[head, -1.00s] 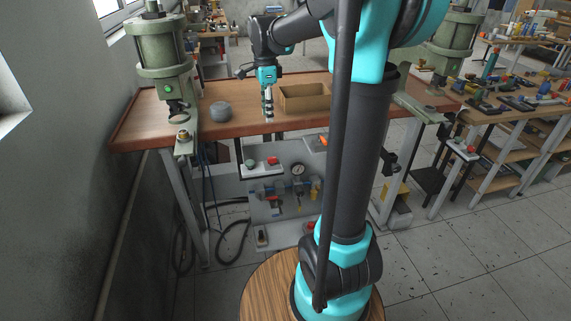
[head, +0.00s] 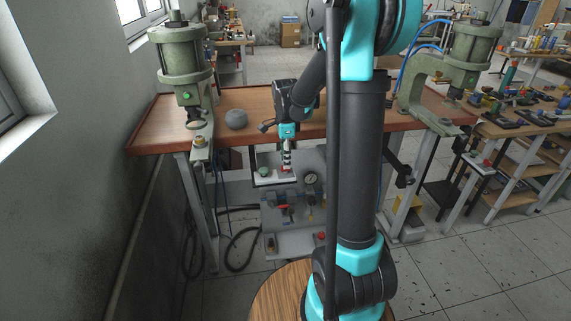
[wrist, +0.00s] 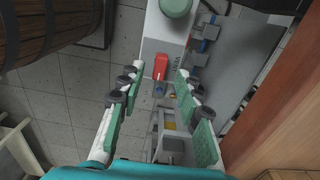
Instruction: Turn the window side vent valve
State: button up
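My gripper (head: 287,168) points down in front of the bench, just over a small white control box (head: 262,181). The wrist view shows my gripper (wrist: 157,85) open, with nothing between its green-padded fingers. A red knob (wrist: 161,66) on the box shows between and just beyond the fingertips; contact cannot be told. A green button (wrist: 175,7) is farther along the same box, also seen in the head view (head: 263,171). Below, the grey panel carries valve fittings with a red handle (head: 284,207). Which part is the window-side vent valve cannot be told.
The wooden bench (head: 240,97) stands behind, with a green press (head: 183,65) on the left and another (head: 455,65) on the right. A grey round object (head: 236,119) lies on it. A pressure gauge (head: 311,178) sits on the panel. Windows are at left.

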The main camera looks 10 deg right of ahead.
jog(key=shift+f, duration=1.25)
jog(key=shift+c, duration=0.2)
grip_shut()
